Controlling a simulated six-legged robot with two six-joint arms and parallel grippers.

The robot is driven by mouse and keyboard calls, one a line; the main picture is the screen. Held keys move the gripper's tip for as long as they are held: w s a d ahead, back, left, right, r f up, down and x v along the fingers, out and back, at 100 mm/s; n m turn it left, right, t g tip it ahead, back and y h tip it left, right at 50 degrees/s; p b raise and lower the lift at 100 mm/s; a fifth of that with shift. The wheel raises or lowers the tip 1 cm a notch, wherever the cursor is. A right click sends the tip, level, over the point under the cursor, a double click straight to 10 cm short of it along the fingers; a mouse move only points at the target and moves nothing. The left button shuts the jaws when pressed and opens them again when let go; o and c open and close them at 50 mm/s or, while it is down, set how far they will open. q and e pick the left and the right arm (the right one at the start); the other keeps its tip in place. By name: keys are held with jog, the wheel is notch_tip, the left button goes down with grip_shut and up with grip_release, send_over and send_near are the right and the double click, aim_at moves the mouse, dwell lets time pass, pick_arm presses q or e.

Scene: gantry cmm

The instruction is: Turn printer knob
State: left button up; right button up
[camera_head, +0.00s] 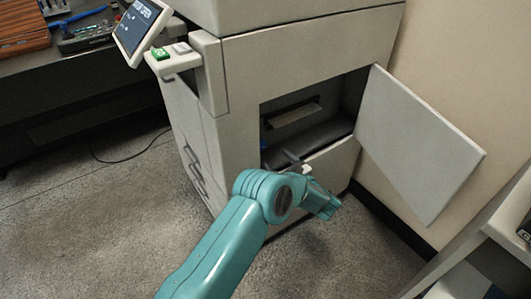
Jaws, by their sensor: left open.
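The printer (240,75) is a large pale grey machine with its front side door (415,140) swung open to the right. Inside the dark opening a pale slot part (295,114) shows, and a small blue part (264,145) sits at the left edge. A small dark bar with a pale tip (306,169) shows at the lower edge of the opening, just above my arm; I cannot tell whether it is the knob. My teal left gripper (323,203) is open, in front of the printer below the opening, pointing right. My right gripper is not in view.
A tilted screen (140,28) and a green button (160,54) are at the printer's upper left. A dark bench (75,75) stands at the left, and a pale shelf unit (510,225) at the lower right. The grey floor (90,220) at left is clear except for a cable.

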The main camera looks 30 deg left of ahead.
aim_at(262, 147)
pick_arm(q)
jog(key=b+x, duration=0.1)
jog(key=x, duration=0.6)
jog(key=shift+d, duration=0.1)
jog(key=c, duration=1.1)
